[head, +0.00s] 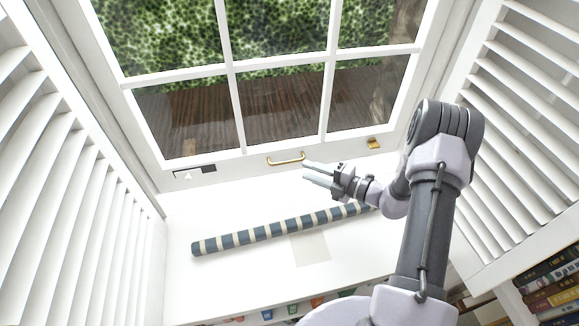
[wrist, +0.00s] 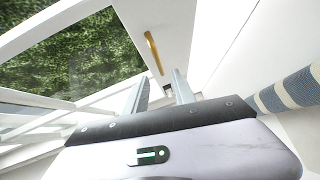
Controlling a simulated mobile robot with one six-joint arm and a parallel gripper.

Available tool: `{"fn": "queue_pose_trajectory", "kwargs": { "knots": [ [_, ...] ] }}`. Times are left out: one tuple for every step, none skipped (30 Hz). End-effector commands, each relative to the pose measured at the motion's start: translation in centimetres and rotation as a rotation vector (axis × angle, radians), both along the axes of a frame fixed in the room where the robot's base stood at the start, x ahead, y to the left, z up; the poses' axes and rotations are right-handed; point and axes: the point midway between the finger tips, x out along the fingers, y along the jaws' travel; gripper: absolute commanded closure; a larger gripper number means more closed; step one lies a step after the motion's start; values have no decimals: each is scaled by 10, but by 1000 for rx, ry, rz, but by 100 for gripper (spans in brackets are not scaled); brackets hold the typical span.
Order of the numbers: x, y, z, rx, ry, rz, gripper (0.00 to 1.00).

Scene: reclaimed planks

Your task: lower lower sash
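The lower sash (head: 235,164) is a white window frame with several panes, greenery and brown boards showing through the glass. A brass bar handle (head: 287,159) sits on its bottom rail; it also shows in the wrist view (wrist: 153,53), beyond the fingertips. My gripper (head: 304,174) is just below and right of the handle in the head view, apart from it. In the wrist view my gripper (wrist: 157,80) has its two fingers spread with nothing between them. I cannot tell how far the sash is raised.
A blue-and-cream striped roll (head: 275,232) lies on the white sill (head: 180,285), and its end shows in the wrist view (wrist: 290,92). A small brass fitting (head: 374,143) is right of the handle. Louvered shutters (head: 65,185) flank both sides.

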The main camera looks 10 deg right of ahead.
Motion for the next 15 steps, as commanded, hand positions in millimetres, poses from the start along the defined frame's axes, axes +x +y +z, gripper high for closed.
{"fn": "queue_pose_trajectory", "kwargs": {
  "knots": [
    [9,11,-6,0,-1,5,68],
    [15,18,-6,0,-1,6,68],
    [22,24,-8,0,-1,5,68],
    [27,29,-9,-1,-1,4,68],
    [31,33,-9,-1,-1,5,68],
    [36,38,-10,-1,-1,3,68],
    [40,42,-10,-1,-2,4,68],
    [43,45,-10,-1,-1,3,68],
    [46,48,-11,0,-1,3,68],
    [48,50,-11,-1,0,3,68],
    [49,51,-11,-1,0,2,68],
    [51,53,-11,-1,0,2,68],
    [52,54,-11,-2,-1,2,68],
    [52,54,-10,-2,-1,1,68],
    [53,54,-10,-2,-1,1,68]
  ]
}}
